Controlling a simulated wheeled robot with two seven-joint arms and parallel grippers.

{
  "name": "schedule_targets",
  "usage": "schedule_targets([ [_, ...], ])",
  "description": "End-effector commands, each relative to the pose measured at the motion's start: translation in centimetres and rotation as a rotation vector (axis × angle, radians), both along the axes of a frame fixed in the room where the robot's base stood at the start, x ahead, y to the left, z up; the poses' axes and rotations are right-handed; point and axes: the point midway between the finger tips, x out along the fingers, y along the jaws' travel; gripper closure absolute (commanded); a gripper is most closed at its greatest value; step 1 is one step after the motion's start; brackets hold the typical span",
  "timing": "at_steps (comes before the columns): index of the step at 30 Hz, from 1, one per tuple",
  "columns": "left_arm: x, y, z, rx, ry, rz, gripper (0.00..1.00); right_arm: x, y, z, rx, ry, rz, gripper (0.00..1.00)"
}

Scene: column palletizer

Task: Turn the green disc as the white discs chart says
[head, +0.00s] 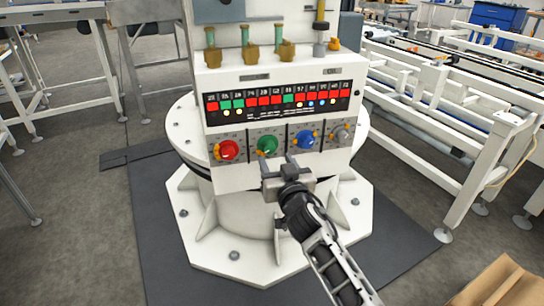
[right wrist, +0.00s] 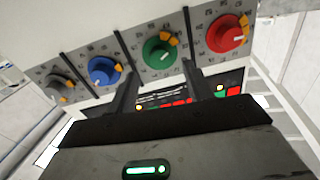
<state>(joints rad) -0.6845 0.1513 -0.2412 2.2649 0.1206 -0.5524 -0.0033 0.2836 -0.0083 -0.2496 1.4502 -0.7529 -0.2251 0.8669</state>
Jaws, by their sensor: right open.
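The green disc (head: 267,145) is on the front of a white machine column, between a red disc (head: 227,150) and a blue disc (head: 306,140). It has a yellow tab at its edge and a pale mark, also seen in the right wrist view (right wrist: 157,54). A grey-white disc (head: 340,134) is at the right end. Above them is a black chart panel (head: 278,115) with red and green tiles and small dots; its characters are too small to read surely. My right gripper (head: 283,163) is open, just below and in front of the green disc, its fingers apart and empty.
Brass valve-like fittings (head: 249,52) stand on the panel's top ledge. White conveyor frames (head: 430,130) run along the right. The column stands on a white octagonal base (head: 205,255) over a dark mat (head: 155,240). A cardboard box (head: 503,284) is at the lower right.

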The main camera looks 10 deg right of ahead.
Motion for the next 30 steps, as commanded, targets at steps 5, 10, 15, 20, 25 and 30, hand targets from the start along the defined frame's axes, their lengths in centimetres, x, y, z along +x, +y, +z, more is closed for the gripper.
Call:
schedule_targets([
  [5,0.4,-0.3,-1.5,0.001,0.019,-0.010,0.49,2.9,0.3,-0.2,0.000,-0.001,0.001,0.49],
  [10,0.6,-0.5,-2.3,0.000,0.036,-0.017,0.49,4.1,0.4,-0.1,0.000,0.000,0.001,0.49],
  [15,0.5,-0.5,-2.4,0.000,0.041,-0.019,0.49,4.4,0.4,0.0,0.001,0.001,0.001,0.49],
  [20,0.5,-0.5,-2.3,0.001,0.040,-0.021,0.49,4.3,0.4,0.0,0.001,0.001,0.001,0.52],
  [25,0.5,-0.5,-2.2,0.002,0.036,-0.022,0.49,4.3,0.4,0.0,0.001,0.001,0.001,0.94],
  [30,0.5,-0.5,-2.2,0.002,0.034,-0.022,0.49,4.3,0.4,-0.1,-0.003,0.001,0.001,0.94],
])
